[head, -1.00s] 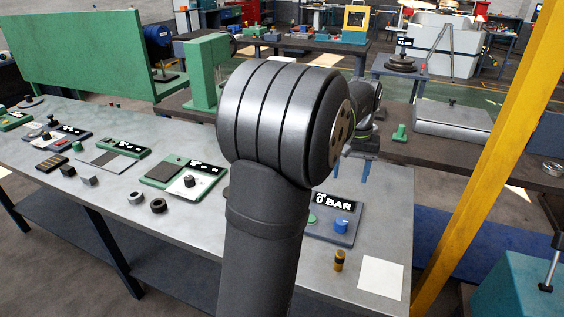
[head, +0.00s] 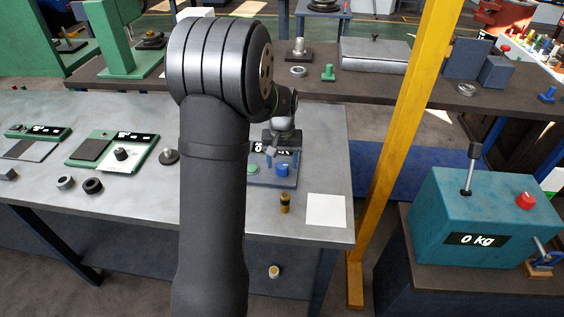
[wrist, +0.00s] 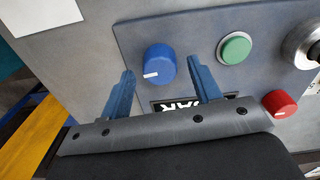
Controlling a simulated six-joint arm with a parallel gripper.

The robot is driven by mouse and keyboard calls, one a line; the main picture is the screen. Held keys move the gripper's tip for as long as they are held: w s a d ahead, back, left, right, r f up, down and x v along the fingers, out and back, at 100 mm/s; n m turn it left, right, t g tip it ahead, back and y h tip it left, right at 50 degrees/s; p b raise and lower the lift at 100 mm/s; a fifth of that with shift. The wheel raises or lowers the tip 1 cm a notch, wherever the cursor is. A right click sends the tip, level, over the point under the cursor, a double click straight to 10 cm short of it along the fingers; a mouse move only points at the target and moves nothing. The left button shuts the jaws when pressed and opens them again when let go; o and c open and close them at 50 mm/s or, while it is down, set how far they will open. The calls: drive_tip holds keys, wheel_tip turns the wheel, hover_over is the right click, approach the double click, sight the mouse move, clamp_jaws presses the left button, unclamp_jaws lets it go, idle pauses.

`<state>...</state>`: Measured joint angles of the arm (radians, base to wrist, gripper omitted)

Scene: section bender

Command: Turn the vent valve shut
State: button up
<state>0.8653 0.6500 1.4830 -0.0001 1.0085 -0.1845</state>
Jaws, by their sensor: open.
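The control panel (head: 262,180) lies on the grey bench, partly hidden behind my arm. It bears a blue knob (wrist: 160,63) with a white mark, a green button (wrist: 235,47) and a red knob (wrist: 279,103) with a white mark. No label shows which knob is the vent valve. The blue knob (head: 282,169) and green button (head: 253,170) also show in the head view; the red knob does not. My gripper (wrist: 160,66) is open and empty, its two blue fingers pointing toward the blue knob, which appears between the fingertips. Whether they touch it cannot be told.
A metal fitting (wrist: 306,44) sits near the green button. A small dark and gold cylinder (head: 285,202) and a white sheet (head: 326,210) lie in front of the panel. A yellow post (head: 405,140) stands right of the bench. A teal box (head: 485,215) is beyond it.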

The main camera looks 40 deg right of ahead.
drive_tip(key=shift+f, duration=0.4)
drive_tip(key=c, duration=1)
